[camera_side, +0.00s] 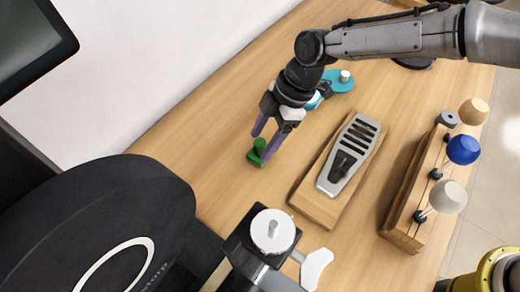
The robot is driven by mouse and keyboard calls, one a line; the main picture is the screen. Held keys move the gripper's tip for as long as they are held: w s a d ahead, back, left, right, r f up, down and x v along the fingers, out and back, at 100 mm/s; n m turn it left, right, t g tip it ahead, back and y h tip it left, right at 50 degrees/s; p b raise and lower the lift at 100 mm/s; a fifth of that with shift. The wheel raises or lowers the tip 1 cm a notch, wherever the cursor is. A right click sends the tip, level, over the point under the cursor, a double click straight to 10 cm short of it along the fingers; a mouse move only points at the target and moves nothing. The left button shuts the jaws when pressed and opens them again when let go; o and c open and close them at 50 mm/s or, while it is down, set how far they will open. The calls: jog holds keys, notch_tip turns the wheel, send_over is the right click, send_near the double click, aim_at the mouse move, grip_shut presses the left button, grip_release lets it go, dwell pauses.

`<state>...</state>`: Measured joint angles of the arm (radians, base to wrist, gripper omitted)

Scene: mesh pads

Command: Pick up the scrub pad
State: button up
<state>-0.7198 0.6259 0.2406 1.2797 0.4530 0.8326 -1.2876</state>
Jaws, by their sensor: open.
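The scrub pad appears to be the small green block with a raised green knob (256,156), lying on the wooden table. My gripper (262,146) reaches down over it from above, with its two purple fingers apart. One finger is behind and to the left of the knob, the other at its right side. The right finger hides part of the green pad. I cannot tell whether the fingers touch it.
A silver pedal (350,155) on a wooden board stands right of the pad. Further right is a wooden rack (404,235) with coloured knobs. A teal disc (340,84) lies behind my gripper. A black clamp with a white knob (272,230) is in front. Table left of the pad is clear.

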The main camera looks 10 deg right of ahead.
jog(key=shift+a+f, duration=0.3)
jog(key=shift+f, duration=0.35)
grip_shut()
jog(key=shift+r, duration=0.1)
jog(key=shift+r, duration=0.5)
notch_tip(320, 180, up, 2)
jog(key=shift+r, duration=0.25)
jog(key=s+d+r, duration=0.9)
jog(key=d, duration=0.1)
jog(key=shift+s+d+r, duration=0.15)
jog(key=shift+d, duration=0.15)
